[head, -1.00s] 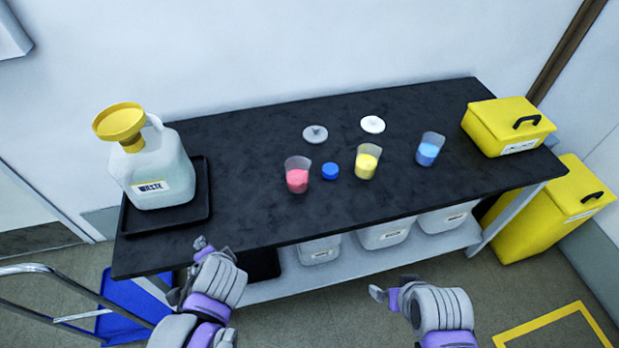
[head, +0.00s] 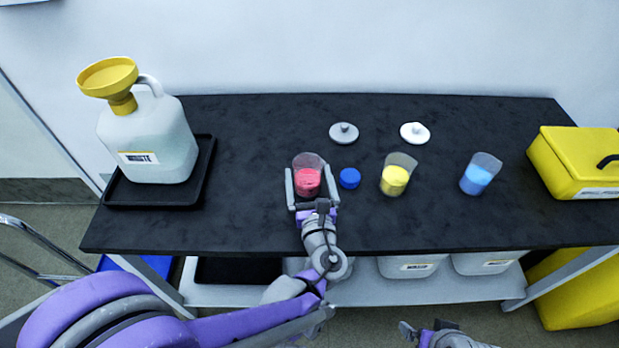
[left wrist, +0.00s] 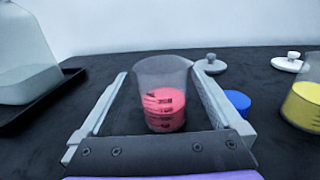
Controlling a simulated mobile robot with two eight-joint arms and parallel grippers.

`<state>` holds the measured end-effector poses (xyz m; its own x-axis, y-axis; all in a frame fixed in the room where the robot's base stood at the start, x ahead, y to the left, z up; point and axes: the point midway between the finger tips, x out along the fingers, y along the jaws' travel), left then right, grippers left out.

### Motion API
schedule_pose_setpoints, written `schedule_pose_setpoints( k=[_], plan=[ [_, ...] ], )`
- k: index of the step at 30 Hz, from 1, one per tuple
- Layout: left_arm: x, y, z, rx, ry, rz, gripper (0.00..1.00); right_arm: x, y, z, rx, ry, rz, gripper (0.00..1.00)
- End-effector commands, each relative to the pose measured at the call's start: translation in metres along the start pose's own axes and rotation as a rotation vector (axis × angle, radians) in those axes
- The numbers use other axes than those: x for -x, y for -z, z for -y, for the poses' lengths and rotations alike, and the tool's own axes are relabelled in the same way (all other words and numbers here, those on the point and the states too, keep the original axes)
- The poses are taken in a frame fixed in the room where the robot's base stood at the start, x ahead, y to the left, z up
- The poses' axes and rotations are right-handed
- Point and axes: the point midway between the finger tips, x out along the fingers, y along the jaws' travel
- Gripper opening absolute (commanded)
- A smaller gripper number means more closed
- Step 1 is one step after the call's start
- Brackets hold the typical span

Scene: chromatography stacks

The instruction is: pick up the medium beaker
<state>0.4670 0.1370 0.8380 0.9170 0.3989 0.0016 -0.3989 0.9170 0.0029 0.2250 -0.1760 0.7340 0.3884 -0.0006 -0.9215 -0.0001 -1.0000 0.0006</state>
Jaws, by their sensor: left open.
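Three clear beakers stand upright on the black bench: one with pink contents (head: 308,181), one with yellow contents (head: 396,178) and one with blue contents (head: 479,176). Which is the medium one is hard to tell by size. My left gripper (head: 308,171) is open, with one finger on each side of the pink beaker. In the left wrist view the pink beaker (left wrist: 163,98) stands between the fingers, with a gap at the left finger and the right finger close by. My right gripper (head: 408,330) is partly visible at the bottom edge, away from the beakers.
A blue cap (head: 349,178) lies just right of the left gripper's right finger. A grey lid (head: 343,132) and a white lid (head: 414,132) lie behind. A waste jug (head: 160,145) with a yellow funnel stands in a black tray (head: 203,180) at left. A yellow box (head: 570,165) is at right.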

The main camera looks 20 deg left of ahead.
Motion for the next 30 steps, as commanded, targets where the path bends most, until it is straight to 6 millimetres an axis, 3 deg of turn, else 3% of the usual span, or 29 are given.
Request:
schedule_pose_setpoints(
  k=[8, 17, 24, 30],
  plan=[
    [-0.020, 0.001, 0.000, 0.002, -0.002, -0.002, 1.00, -0.003, -0.001, 0.000, 0.000, 0.000, 0.001, 1.00],
    [-0.062, 0.003, 0.000, 0.002, -0.003, -0.002, 1.00, -0.009, -0.003, 0.000, 0.000, 0.000, 0.003, 1.00],
    [-0.064, 0.002, 0.001, 0.003, -0.001, -0.002, 1.00, -0.009, -0.003, 0.000, 0.000, 0.000, 0.003, 1.00],
    [-0.064, 0.002, 0.001, 0.003, -0.001, -0.002, 0.64, -0.009, -0.003, 0.000, 0.000, 0.000, 0.003, 1.00]
  ],
)
